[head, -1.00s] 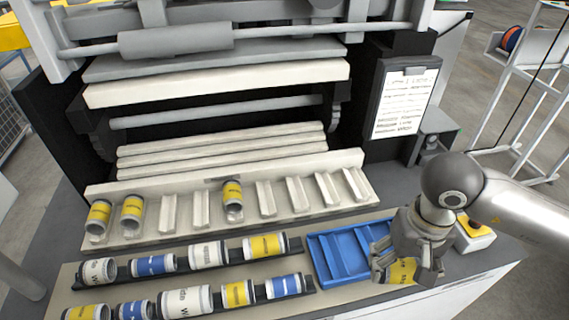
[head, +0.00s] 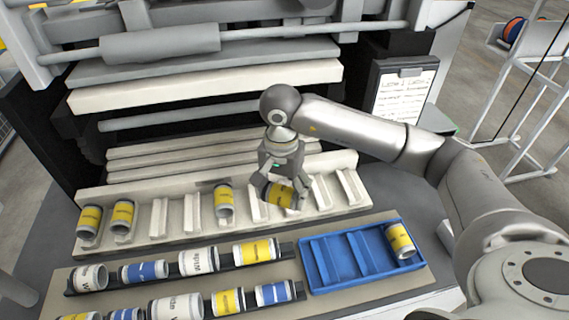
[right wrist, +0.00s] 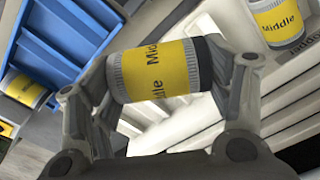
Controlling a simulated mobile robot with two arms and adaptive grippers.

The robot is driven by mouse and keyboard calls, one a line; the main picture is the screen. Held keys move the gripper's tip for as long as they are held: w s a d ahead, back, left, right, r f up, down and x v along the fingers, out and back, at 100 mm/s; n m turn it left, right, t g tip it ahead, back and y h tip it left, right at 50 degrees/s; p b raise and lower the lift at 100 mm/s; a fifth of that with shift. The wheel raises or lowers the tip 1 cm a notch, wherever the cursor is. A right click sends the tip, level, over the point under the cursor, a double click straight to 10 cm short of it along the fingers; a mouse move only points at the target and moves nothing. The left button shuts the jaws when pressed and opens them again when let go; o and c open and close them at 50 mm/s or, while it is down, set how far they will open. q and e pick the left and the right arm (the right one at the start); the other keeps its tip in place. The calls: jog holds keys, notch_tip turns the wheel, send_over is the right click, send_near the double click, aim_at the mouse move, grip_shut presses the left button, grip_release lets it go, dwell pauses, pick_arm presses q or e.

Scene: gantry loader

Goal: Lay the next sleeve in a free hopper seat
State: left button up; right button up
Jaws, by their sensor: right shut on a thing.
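My right gripper (head: 281,186) is shut on a yellow-banded sleeve (head: 279,195) with grey ends. It holds the sleeve over the right half of the white hopper rack (head: 170,236). In the right wrist view the held sleeve (right wrist: 155,70) reads "Middle" and lies across between the fingers. Three yellow sleeves sit in hopper seats: two at the left end (head: 89,220) (head: 122,216) and one near the middle (head: 224,203). Empty seats (head: 159,217) show between them, and more (head: 346,187) at the right. The gripper hides part of the rack. My left gripper is out of view.
Two dark racks in front hold yellow, blue and white sleeves (head: 198,261). A blue divided tray (head: 337,258) at the right holds one yellow sleeve (head: 400,241). Machine rollers (head: 160,44) and a clipboard (head: 404,98) stand behind the hopper.

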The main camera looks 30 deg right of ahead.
jog(key=w+d+f+m+p, duration=0.3)
jog(key=w+d+m, duration=0.35)
jog(key=m, duration=0.45)
jog(key=shift+w+a+f+b, duration=0.1)
jog(key=shift+a+f+b, duration=0.05)
jog(key=shift+f+b, duration=0.6)
jog(key=shift+w+a+f+b, duration=0.15)
jog(key=shift+f+b, duration=0.35)
jog(key=shift+f, duration=0.5)
jog(key=shift+w+a+f+b, duration=0.1)
jog(key=shift+a+f+b, duration=0.05)
jog(key=shift+f+b, duration=0.6)
jog(key=shift+f, duration=0.1)
jog(key=o, duration=1.4)
jog(key=shift+s, duration=0.1)
